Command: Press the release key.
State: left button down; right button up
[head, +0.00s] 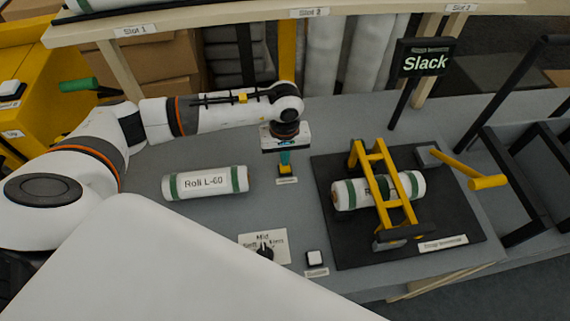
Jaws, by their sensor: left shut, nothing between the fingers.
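My left gripper (285,161) points down over the grey bench, its teal fingers shut and empty. I cannot tell whether the fingertips touch the block. A small white key on a dark base (316,258) sits near the bench's front edge, well apart from the gripper; its label is also hard to read. I cannot tell from the labels which is the release key. My right gripper is not in view.
A roll marked "Roll L-60" (205,183) lies left of the gripper. Another roll (350,193) lies under a yellow frame (380,180) on a dark plate (330,170), with a yellow-handled lever (470,173). A sign (425,63) reads "Slack". A dark knob (265,252) sits in front.

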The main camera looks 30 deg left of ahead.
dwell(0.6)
pick_arm(q)
notch_tip(320, 180, up, 6)
jog(key=shift+p, duration=1.2)
